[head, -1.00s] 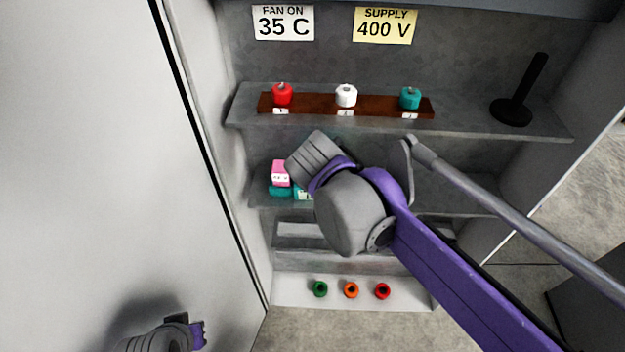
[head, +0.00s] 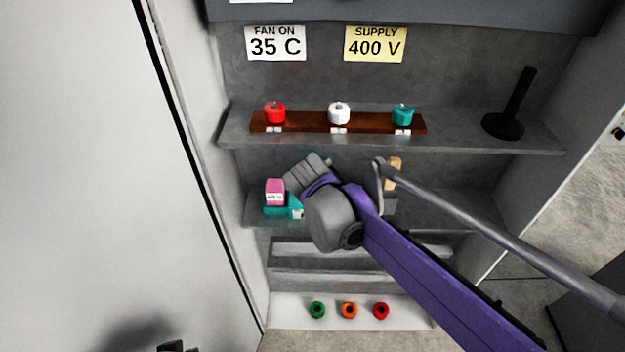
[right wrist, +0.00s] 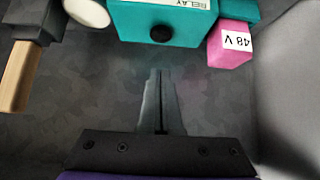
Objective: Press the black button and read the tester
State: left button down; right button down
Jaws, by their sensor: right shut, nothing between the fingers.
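In the right wrist view a teal box (right wrist: 185,30) marked RELAY has a round black button (right wrist: 161,34) on its near face. My right gripper (right wrist: 158,74) is shut and empty, its fingertips pointing at the button with a gap between. A pink block (right wrist: 232,45) reading 48 V, upside down, is beside the box. I cannot tell which item is the tester.
A wooden-handled dark item (right wrist: 20,75) and a white round thing (right wrist: 88,12) are left of the box. The upper shelf (head: 460,130) is above my wrist, holding red, white and teal knobs and a black post (head: 510,110). A grey side wall (right wrist: 290,90) is at right.

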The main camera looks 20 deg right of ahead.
aim_at(294, 209)
jog(key=shift+w+f, duration=0.2)
jog(key=shift+f, duration=2.05)
